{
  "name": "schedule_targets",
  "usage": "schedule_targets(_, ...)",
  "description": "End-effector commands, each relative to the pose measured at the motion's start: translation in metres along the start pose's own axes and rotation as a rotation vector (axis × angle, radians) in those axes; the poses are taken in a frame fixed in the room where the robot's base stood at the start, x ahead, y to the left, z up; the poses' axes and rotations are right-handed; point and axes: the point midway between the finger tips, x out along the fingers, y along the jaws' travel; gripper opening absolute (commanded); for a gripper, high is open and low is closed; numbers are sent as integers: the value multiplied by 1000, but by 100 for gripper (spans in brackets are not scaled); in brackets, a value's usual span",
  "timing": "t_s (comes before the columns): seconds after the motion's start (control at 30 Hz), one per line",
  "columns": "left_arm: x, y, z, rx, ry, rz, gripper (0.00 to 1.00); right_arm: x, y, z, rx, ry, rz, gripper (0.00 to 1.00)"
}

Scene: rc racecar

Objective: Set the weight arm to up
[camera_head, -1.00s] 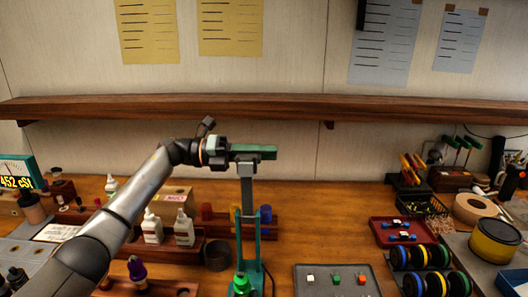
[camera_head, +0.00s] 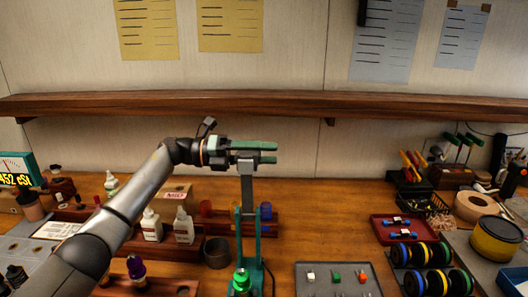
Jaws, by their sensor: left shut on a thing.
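The weight arm appears to be the grey upright bar (camera_head: 247,190) above the teal stand (camera_head: 239,238), in the middle of the head view. My left gripper (camera_head: 266,153) comes in from the left, at the bar's top. Its two green fingers lie nearly level, one above the other, with a narrow gap between them. It is shut on the top of the bar; the contact itself is mostly hidden by the fingers. A green light (camera_head: 241,279) glows at the stand's foot. My right gripper is not in view.
A wooden shelf (camera_head: 400,106) runs along the wall above my gripper. White bottles (camera_head: 183,226) and a dark cup (camera_head: 217,252) stand left of the stand. A grey tray (camera_head: 311,294) with small coloured blocks lies to its right.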

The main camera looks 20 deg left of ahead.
Motion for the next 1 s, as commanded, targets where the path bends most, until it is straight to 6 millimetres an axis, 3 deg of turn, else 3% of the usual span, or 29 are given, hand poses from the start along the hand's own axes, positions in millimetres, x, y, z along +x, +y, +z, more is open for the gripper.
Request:
schedule_targets(0.27,-8,5,-4,-3,9,7,45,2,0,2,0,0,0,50)
schedule_targets(0.7,-97,3,-2,-2,-2,6,45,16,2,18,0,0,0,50)
schedule_targets(1.0,-125,0,-1,0,0,1,45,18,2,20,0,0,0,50)
